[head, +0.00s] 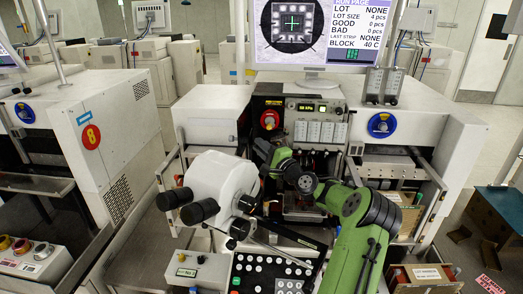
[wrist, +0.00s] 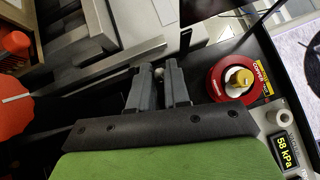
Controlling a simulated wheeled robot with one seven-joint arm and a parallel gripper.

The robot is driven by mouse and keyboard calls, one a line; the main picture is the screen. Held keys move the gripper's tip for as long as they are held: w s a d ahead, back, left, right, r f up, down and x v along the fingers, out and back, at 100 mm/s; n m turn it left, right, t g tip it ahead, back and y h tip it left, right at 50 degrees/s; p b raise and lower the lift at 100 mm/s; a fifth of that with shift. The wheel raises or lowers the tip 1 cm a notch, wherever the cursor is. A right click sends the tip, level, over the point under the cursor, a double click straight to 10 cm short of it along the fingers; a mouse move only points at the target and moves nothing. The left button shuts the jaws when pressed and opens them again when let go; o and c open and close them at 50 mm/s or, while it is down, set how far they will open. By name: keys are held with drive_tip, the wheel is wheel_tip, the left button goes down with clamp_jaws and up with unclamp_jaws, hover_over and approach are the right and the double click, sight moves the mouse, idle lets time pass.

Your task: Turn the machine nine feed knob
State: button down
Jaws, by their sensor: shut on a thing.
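My gripper (wrist: 158,75) shows in the wrist view with its two grey fingers close together, pointing up the picture. A small rounded grey piece (wrist: 159,73) shows between the fingertips, and the gripper is shut on it. It looks like the feed knob, but the fingers hide most of it. In the head view my green arm reaches over the front of the middle machine (head: 215,117), and the fingertips cannot be made out. I see no number nine on this machine.
A white microscope head (head: 222,185) stands left of my arm. A keypad (head: 272,275) lies below it. In the wrist view a red spool (wrist: 236,85) sits right of the fingers and an orange-red disc (wrist: 12,103) at the left. A blue dial (head: 382,125) is on the right housing.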

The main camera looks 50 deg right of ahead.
drive_tip(key=shift+f, duration=0.1)
drive_tip(key=c, duration=1.1)
unclamp_jaws()
drive_tip(key=s+a+f+b, duration=0.1)
drive_tip(key=s+a+f, duration=0.1)
drive_tip(key=s, duration=1.3)
drive_tip(key=shift+s+f, duration=0.2)
drive_tip(key=shift+s, duration=0.05)
